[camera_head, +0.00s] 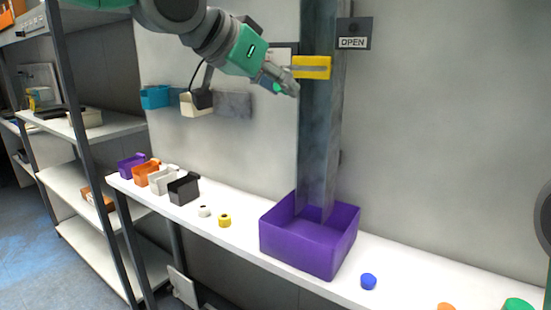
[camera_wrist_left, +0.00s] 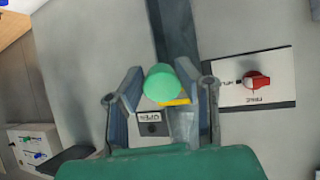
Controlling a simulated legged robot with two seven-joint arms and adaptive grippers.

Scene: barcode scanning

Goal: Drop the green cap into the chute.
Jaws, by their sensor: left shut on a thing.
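The green cap (camera_wrist_left: 163,82) is between the fingers of my left gripper (camera_wrist_left: 163,92), which is shut on it. In the head view the left gripper (camera_head: 284,88) is raised high at the chute's left side, with a bit of the green cap (camera_head: 277,88) showing. The chute (camera_head: 318,125) is a tall grey column with a yellow piece (camera_head: 312,67) near the gripper. I cannot tell whether the gripper touches the chute. A purple bin (camera_head: 295,255) stands at the chute's foot. My right gripper is not in view.
The white shelf (camera_head: 245,240) holds small bins, including a black one (camera_head: 183,189), a white cap (camera_head: 204,211), a yellow cap (camera_head: 224,220) and a blue cap (camera_head: 368,281). An OPEN sign (camera_head: 353,42) hangs right of the chute. A red knob (camera_wrist_left: 257,80) shows in the wrist view.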

